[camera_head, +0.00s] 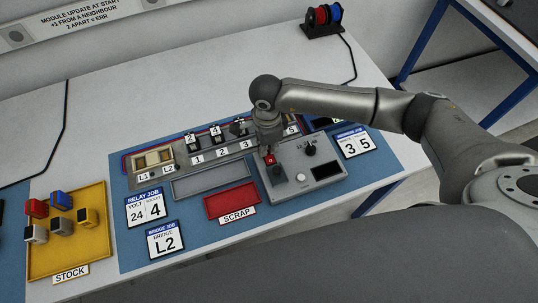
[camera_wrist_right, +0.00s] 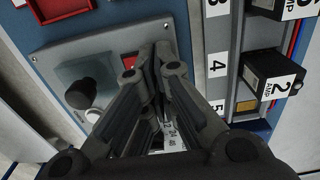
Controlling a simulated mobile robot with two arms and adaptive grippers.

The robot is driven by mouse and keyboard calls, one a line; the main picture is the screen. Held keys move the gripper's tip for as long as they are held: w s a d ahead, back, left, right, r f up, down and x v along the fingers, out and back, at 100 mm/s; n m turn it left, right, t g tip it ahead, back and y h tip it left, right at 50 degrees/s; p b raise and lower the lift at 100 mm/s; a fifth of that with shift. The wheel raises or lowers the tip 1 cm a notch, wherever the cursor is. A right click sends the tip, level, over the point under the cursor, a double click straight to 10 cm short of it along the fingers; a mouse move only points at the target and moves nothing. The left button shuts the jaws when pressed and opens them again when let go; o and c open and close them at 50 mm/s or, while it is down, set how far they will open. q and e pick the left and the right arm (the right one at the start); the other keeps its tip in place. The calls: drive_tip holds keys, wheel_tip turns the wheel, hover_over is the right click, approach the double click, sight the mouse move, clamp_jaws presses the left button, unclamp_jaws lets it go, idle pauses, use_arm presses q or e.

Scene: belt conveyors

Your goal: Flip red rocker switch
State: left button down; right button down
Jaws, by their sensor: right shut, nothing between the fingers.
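The red rocker switch (camera_head: 270,159) sits at the back left of a grey control panel (camera_head: 318,185). In the right wrist view the red switch (camera_wrist_right: 130,60) is partly hidden behind a fingertip. My right gripper (camera_head: 268,143) points down over the panel, with its tips just behind and above the switch. In the wrist view its fingers (camera_wrist_right: 153,62) are together and empty. I cannot tell whether they touch the switch. My left gripper is in neither view.
The panel also has a black knob (camera_head: 310,149), a white button (camera_head: 300,177) and a dark raised part (camera_head: 277,175). A red scrap tray (camera_head: 231,202) lies to its left. A module rack (camera_head: 205,156) runs behind. A yellow stock tray (camera_head: 82,262) stands at far left.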

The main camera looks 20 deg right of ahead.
drive_tip(key=shift+f, duration=0.3)
drive_tip(key=shift+r, duration=0.1)
drive_tip(key=shift+r+p, duration=1.65)
drive_tip(key=shift+r, duration=1.85)
